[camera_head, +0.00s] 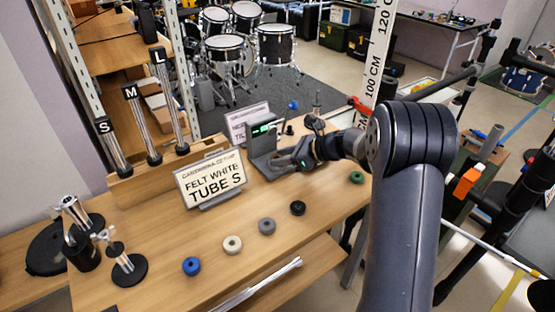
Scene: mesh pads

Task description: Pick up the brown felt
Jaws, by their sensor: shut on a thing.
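My gripper (290,159) is shut beside the grey device with a green-lit display (263,130), above the wooden table (150,245). The thing in its jaws is too small and hidden to make out clearly. No brown felt shows on the table. There is a wider empty gap between the black and green rings.
A sign reading "FELT WHITE TUBE S" (210,178) stands left of my gripper. Metal tubes marked S (114,150), M (142,125) and L (168,100) stand behind. Black-based stands (128,268) are at the left. The table is clear between sign and rings.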

